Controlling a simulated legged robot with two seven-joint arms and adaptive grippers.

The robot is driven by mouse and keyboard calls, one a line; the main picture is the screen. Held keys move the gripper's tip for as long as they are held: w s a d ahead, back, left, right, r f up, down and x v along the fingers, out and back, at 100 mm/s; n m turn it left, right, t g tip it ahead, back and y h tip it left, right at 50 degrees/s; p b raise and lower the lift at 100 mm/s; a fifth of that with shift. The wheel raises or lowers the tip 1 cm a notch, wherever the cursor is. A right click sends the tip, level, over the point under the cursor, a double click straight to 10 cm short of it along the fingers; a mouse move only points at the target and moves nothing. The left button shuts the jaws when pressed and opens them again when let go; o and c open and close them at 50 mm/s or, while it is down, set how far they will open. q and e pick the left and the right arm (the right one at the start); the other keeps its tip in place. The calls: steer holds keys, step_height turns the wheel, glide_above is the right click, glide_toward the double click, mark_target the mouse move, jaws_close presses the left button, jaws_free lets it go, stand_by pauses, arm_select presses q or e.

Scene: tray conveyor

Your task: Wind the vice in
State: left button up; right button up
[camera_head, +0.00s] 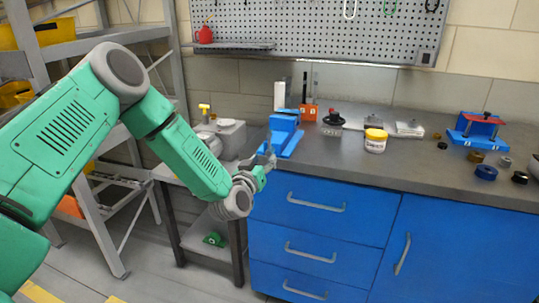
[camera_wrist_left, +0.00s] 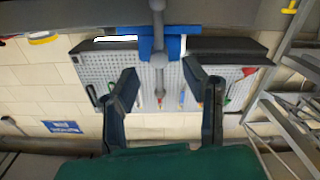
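The blue vice (camera_head: 284,134) stands at the left end of the grey workbench, near its front edge. In the left wrist view, which is upside down, the blue vice body (camera_wrist_left: 172,45) shows behind a grey handle bar (camera_wrist_left: 158,32) with rounded ends. My left gripper (camera_head: 267,160) is at the front of the vice in the head view. In the wrist view my left gripper (camera_wrist_left: 160,74) has its two dark fingers spread wide, with the lower part of the bar in line with the gap between them. I cannot tell the exact depth between fingers and bar. My right gripper is not in view.
Behind the vice are an orange holder (camera_head: 309,112) and a black-knobbed item (camera_head: 332,122). A yellow-lidded jar (camera_head: 375,141) stands to the right. Blue drawers (camera_head: 316,204) lie below the bench. A metal shelf rack (camera_head: 95,200) stands at the left.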

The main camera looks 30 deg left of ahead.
mark_target(268, 154)
arm_select(q)
steer(key=x, duration=0.4)
steer(key=shift+w+a+f, duration=0.1)
steer(key=shift+w, duration=0.5)
jaws_close()
